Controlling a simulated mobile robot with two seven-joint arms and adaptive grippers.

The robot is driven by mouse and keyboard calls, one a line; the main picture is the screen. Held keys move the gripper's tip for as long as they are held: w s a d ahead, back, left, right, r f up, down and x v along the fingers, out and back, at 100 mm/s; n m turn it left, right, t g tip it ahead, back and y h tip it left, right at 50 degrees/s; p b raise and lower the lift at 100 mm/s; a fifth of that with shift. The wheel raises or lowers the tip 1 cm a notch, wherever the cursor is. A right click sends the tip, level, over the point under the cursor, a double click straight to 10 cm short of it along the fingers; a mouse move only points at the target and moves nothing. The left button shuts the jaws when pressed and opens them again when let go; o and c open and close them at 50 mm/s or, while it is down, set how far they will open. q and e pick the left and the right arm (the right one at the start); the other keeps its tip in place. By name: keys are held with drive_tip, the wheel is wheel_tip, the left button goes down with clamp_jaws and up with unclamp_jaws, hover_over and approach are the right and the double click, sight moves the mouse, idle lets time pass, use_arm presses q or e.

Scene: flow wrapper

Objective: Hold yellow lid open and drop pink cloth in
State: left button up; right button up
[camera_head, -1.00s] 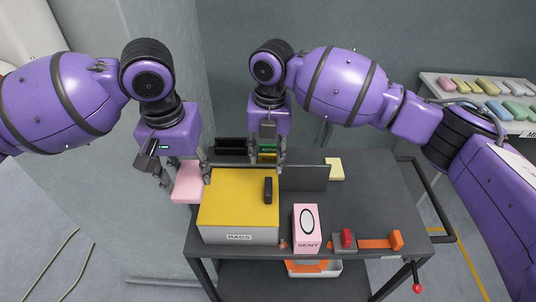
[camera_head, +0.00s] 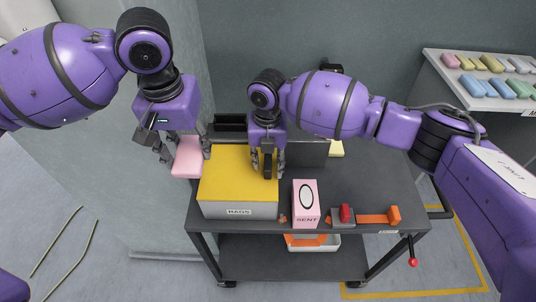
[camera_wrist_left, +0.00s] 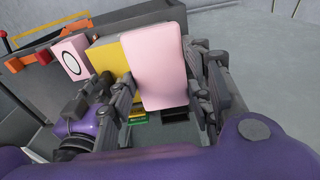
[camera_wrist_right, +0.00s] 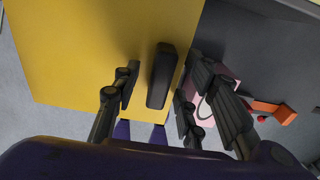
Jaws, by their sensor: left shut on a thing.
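The rags box (camera_head: 238,210) stands on the cart's left front, its yellow lid (camera_head: 232,175) closed. A black handle (camera_wrist_right: 161,76) rises from the lid near its right edge. My left gripper (camera_head: 185,152) is shut on the pink cloth (camera_head: 187,160), which hangs just left of the box; the cloth fills much of the left wrist view (camera_wrist_left: 154,65). My right gripper (camera_head: 268,168) is over the handle. In the right wrist view its open fingers (camera_wrist_right: 155,105) stand on either side of the handle, with gaps showing.
A pink box marked SENT (camera_head: 306,203) stands right of the rags box. A grey block with a red top (camera_head: 345,213) and an orange part (camera_head: 380,217) lie further right. A grey upright panel (camera_head: 312,152) stands behind. A shelf with coloured cloths (camera_head: 490,88) is at the far right.

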clamp_jaws()
idle(0.3)
drive_tip(key=d, duration=1.5)
idle(1.2)
